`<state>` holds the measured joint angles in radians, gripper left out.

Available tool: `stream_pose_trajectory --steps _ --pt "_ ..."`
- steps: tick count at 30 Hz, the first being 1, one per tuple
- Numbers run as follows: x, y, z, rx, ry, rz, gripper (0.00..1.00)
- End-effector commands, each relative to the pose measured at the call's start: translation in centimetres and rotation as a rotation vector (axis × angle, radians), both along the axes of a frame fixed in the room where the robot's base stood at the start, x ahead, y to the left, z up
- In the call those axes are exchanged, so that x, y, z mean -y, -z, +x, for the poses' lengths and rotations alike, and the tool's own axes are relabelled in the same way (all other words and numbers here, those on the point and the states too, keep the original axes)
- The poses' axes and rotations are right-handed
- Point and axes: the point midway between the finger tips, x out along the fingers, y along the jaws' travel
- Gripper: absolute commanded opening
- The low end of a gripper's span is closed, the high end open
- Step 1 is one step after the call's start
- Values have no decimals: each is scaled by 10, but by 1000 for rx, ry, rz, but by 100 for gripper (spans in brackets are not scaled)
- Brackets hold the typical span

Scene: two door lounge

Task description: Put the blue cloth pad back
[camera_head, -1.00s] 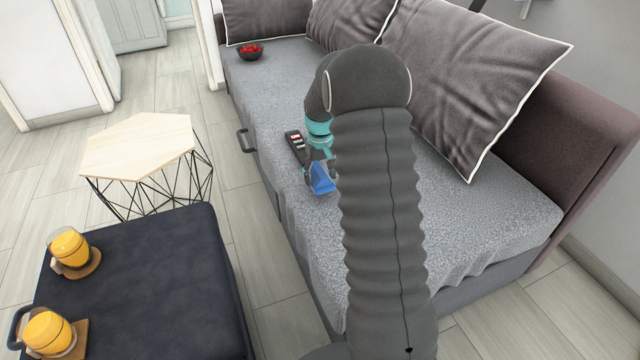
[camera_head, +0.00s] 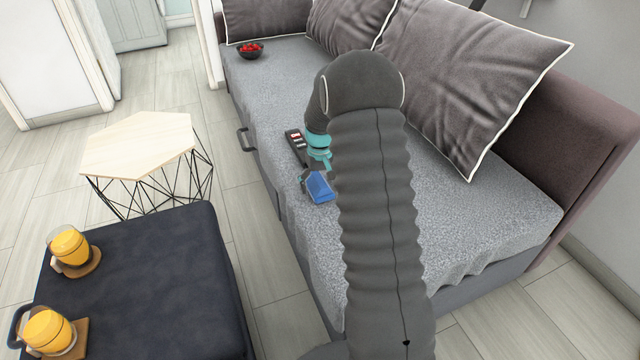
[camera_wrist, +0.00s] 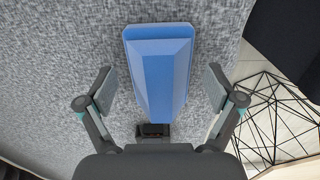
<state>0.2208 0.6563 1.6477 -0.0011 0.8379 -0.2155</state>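The blue cloth pad (camera_head: 320,187) lies on the grey sofa seat near its front edge, a long block with sloped sides. It also shows in the wrist view (camera_wrist: 162,70), lengthwise between my fingers. My gripper (camera_head: 317,180) is over the pad, partly hidden by my arm in the head view. In the wrist view my gripper (camera_wrist: 160,92) is open, one finger on each side of the pad, with a gap on both sides.
A dark remote (camera_head: 294,140) lies on the sofa seat (camera_head: 270,90) just behind the pad. A bowl of red fruit (camera_head: 251,50) stands at the far end. A hexagonal side table (camera_head: 138,146) and a dark ottoman (camera_head: 150,290) with two orange drinks stand left.

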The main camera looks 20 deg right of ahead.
Motion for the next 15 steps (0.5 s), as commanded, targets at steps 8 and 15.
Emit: stream_pose_trajectory --steps 8,15 --pt "0 -8 1 2 0 0 92" --pt "0 -49 1 4 0 -1 92"
